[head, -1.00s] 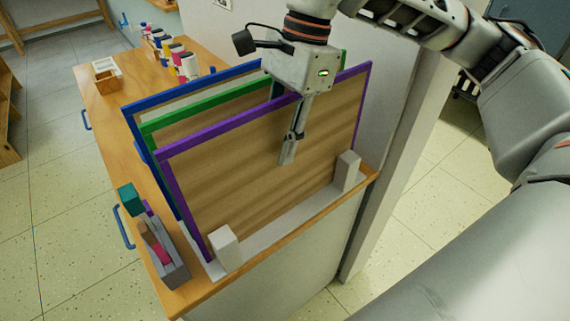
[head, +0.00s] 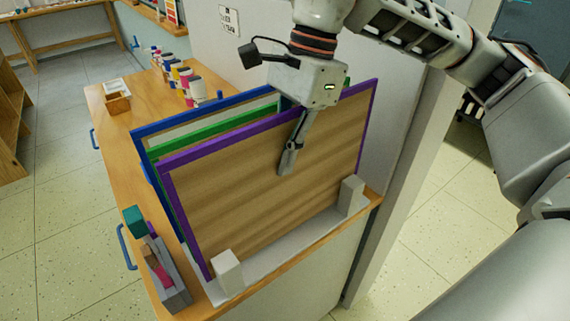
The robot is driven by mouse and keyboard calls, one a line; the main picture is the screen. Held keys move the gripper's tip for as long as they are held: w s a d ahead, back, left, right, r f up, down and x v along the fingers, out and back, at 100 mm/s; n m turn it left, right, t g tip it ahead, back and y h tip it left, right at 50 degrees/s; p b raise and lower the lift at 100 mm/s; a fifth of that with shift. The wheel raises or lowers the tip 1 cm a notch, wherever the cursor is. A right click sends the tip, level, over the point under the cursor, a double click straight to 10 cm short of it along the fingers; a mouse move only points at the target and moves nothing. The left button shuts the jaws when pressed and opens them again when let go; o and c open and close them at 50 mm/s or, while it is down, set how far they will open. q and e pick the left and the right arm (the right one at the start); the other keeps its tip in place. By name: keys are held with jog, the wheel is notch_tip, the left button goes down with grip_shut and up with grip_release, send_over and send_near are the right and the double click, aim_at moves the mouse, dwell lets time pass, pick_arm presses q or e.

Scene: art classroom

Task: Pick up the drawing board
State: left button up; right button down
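The purple-framed drawing board (head: 265,185) stands upright, nearest me, with a brown wood-grain face. Its lower edge rests behind two pale blocks, a left one (head: 228,271) and a right one (head: 350,196). My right gripper (head: 290,148) points down over its top edge. One finger hangs in front of the board's face; the other is mostly hidden behind it. Whether the fingers press on the board cannot be seen. A green-framed board (head: 215,131) and a blue-framed board (head: 160,133) stand behind it. My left gripper is out of view.
The boards stand on a wooden cabinet top (head: 120,130) beside a white wall. A grey tray with coloured blocks (head: 170,282) sits at the front left. Paint bottles (head: 190,85) and a small wooden box (head: 117,102) stand farther back. Open floor lies left and right.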

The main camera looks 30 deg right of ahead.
notch_tip(320, 180, up, 18)
jog(key=p, duration=0.2)
jog(key=shift+f+p, duration=0.25)
jog(key=shift+p, duration=0.15)
jog(key=shift+r, duration=0.25)
